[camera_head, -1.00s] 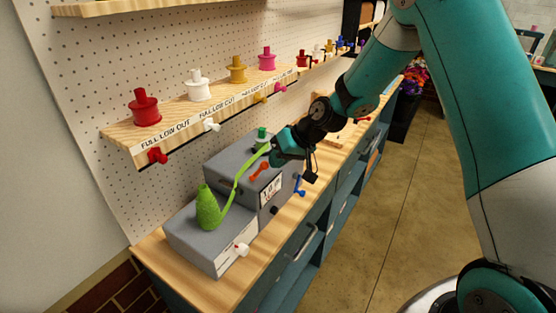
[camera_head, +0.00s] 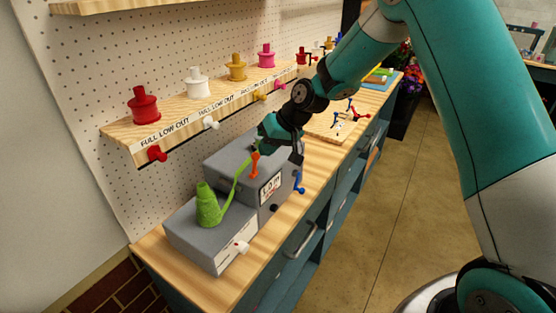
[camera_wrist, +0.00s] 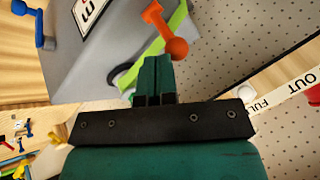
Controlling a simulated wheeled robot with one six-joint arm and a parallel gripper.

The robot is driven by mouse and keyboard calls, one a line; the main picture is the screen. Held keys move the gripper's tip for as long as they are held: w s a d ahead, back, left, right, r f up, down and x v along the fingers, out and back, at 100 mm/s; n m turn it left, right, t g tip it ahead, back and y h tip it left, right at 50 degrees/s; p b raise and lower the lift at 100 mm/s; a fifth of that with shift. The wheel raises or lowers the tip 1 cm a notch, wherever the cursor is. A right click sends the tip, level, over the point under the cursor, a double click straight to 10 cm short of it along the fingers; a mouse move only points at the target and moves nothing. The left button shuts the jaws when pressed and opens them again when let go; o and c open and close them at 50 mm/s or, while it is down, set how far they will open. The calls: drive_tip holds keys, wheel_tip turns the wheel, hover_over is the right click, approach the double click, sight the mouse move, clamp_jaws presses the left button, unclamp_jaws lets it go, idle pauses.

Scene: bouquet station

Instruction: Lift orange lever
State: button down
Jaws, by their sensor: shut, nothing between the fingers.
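The orange lever (camera_head: 255,163) is on the upper front edge of the grey machine (camera_head: 233,150) and stands about upright in the head view. My gripper (camera_head: 265,143) is shut and empty above the machine's top, close to the lever. In the wrist view my gripper (camera_wrist: 154,64) has its fingers together by the lever; I cannot tell whether they touch it. A green ribbon (camera_wrist: 170,22) runs behind the lever.
A green spool (camera_head: 208,208) sits on the machine's lower block. A blue lever (camera_head: 299,183) and a white knob (camera_head: 241,247) stick out in front. A shelf (camera_head: 118,136) with coloured spools hangs behind on the pegboard. Small coloured parts (camera_head: 351,110) lie beyond my gripper.

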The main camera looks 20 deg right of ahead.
drive_tip(key=shift+w+a+r+b, duration=0.1)
drive_tip(key=shift+w+a+b, duration=0.6)
drive_tip(key=shift+w+a, duration=0.35)
drive_tip(key=shift+w+a+r, duration=0.1)
drive_tip(key=shift+w+a, duration=0.05)
drive_tip(key=shift+d, duration=0.3)
drive_tip(key=shift+r+p, duration=0.6)
drive_tip(key=shift+r, duration=0.2)
drive_tip(key=w+d+r+b, duration=0.1)
drive_tip(key=w+d+r, duration=0.2)
drive_tip(key=r, duration=0.8)
drive_tip(key=shift+w+d+b, duration=0.15)
drive_tip(key=shift+w+b, duration=0.25)
drive_tip(key=shift+w, duration=0.25)
